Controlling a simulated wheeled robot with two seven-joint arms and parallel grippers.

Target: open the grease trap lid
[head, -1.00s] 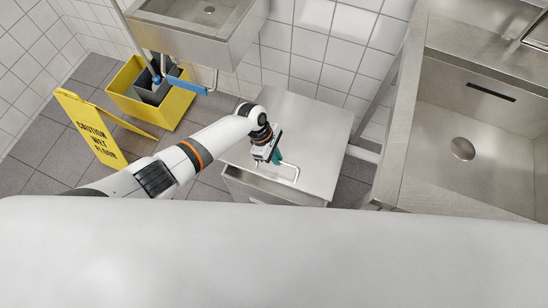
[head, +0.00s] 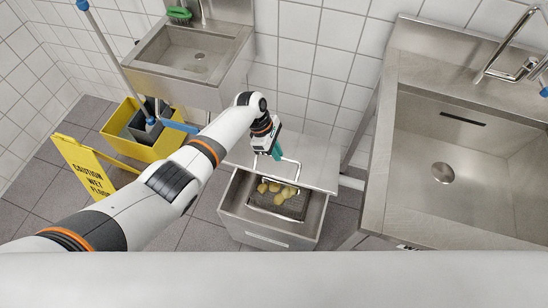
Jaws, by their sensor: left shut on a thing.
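The grease trap (head: 265,239) is a steel box on the floor between the two sinks. Its lid (head: 315,163) is a flat steel plate that sits over the back part, so the front of the box is uncovered. Inside shows a dark basket (head: 288,206) with several yellowish lumps (head: 275,188). My left gripper (head: 277,155) is at the lid's bent-rod handle (head: 297,171), shut on it; the fingertips are partly hidden. My right gripper is not in view.
A steel sink (head: 440,150) stands at right and a smaller sink (head: 185,55) at back left. A yellow mop bucket (head: 135,140) and a yellow wet-floor sign (head: 85,168) stand at left. Tiled walls are behind.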

